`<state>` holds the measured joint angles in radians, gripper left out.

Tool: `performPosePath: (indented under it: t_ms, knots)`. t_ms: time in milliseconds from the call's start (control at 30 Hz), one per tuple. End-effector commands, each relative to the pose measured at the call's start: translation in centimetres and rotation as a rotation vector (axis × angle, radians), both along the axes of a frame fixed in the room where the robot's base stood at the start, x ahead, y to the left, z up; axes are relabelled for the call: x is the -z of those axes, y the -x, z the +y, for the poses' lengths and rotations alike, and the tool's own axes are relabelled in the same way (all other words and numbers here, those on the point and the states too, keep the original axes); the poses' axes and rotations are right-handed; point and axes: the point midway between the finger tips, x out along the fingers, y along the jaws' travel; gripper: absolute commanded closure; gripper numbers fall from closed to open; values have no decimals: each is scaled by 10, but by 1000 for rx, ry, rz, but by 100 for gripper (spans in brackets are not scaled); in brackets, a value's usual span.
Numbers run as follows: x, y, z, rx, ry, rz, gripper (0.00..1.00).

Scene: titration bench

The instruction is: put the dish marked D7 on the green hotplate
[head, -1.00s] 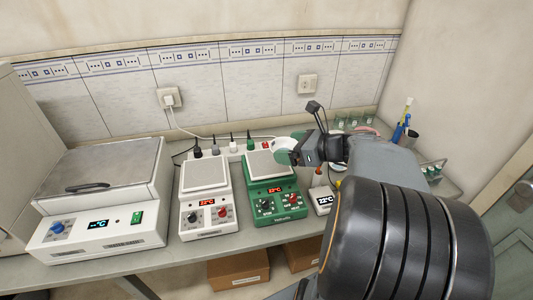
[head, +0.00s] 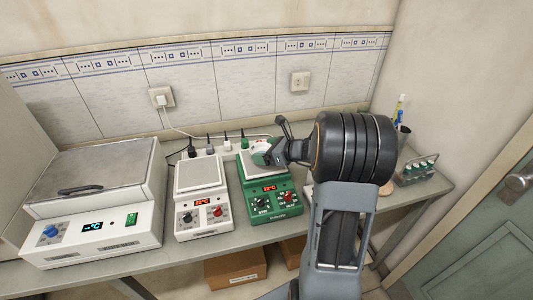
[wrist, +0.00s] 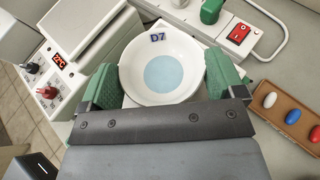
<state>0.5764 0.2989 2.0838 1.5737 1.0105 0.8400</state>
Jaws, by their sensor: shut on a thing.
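The dish marked D7 (wrist: 184,52) is a shallow white bowl with pale blue liquid inside. Its D7 mark is at the far rim in the wrist view. My gripper (wrist: 168,82) is shut on it, one green finger on each side. In the head view, my gripper (head: 270,153) holds the dish over the top plate of the green hotplate (head: 286,184). The dish is mostly hidden there by the fingers. I cannot tell whether it touches the plate. The hotplate's display reads about 22°C.
A white hotplate (head: 200,180) stands left of the green one, and a larger white unit (head: 100,240) is farther left. A power strip with a red switch (wrist: 239,33) lies behind.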

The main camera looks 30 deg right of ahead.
Motion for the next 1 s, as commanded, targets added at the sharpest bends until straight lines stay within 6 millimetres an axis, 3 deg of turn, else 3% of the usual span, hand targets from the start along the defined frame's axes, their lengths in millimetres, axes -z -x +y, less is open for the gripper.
performPosePath:
  t_ms: [133, 567, 600, 700, 1000]
  knots:
    - [11, 0, 0, 0, -1, 0, 36]
    - [17, 0, 0, 1, 1, -2, 36]
    - [17, 0, 0, 0, 0, -1, 11]
    - [16, 0, 0, 0, -1, -1, 1]
    - [11, 0, 0, 1, 1, -2, 0]
